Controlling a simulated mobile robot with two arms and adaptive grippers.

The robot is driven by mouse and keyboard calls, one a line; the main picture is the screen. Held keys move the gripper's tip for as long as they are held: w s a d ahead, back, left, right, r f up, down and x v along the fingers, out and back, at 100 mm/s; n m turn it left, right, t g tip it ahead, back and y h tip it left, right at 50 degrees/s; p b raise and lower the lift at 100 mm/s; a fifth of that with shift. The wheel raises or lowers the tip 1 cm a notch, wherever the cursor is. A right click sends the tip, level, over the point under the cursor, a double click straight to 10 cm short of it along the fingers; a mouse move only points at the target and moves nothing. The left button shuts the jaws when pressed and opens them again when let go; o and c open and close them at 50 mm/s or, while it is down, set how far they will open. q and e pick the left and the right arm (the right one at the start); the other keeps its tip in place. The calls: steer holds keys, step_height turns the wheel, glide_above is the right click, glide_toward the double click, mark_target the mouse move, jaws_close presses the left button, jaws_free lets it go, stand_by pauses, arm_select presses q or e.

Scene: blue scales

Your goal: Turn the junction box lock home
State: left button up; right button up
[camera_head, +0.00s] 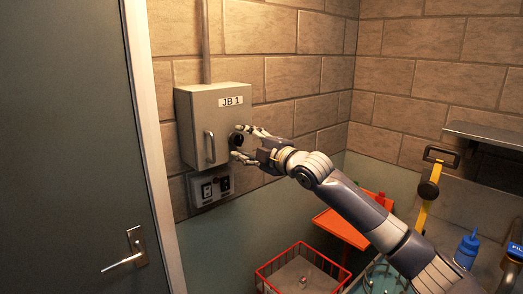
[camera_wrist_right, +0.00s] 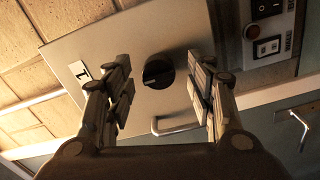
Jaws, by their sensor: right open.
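The junction box (camera_head: 214,122) is a grey metal box labelled JB 1, mounted on the block wall in the head view. Its black round lock knob (camera_head: 236,139) sits on the right part of its front, partly hidden by my right gripper (camera_head: 243,144). In the wrist view the lock knob (camera_wrist_right: 158,71) shows whole, between the two fingers of my right gripper (camera_wrist_right: 163,92). The fingers are spread on either side of it, apart from it. The box's bar handle (camera_head: 210,147) is on the left of its front. My left gripper is in neither view.
A switch plate (camera_head: 212,186) is on the wall below the box. A grey door (camera_head: 70,150) is at the left. A red wire basket (camera_head: 301,270), an orange-red shelf (camera_head: 345,229) and a blue bottle (camera_head: 467,248) are at lower right.

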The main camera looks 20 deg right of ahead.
steer(key=v, duration=1)
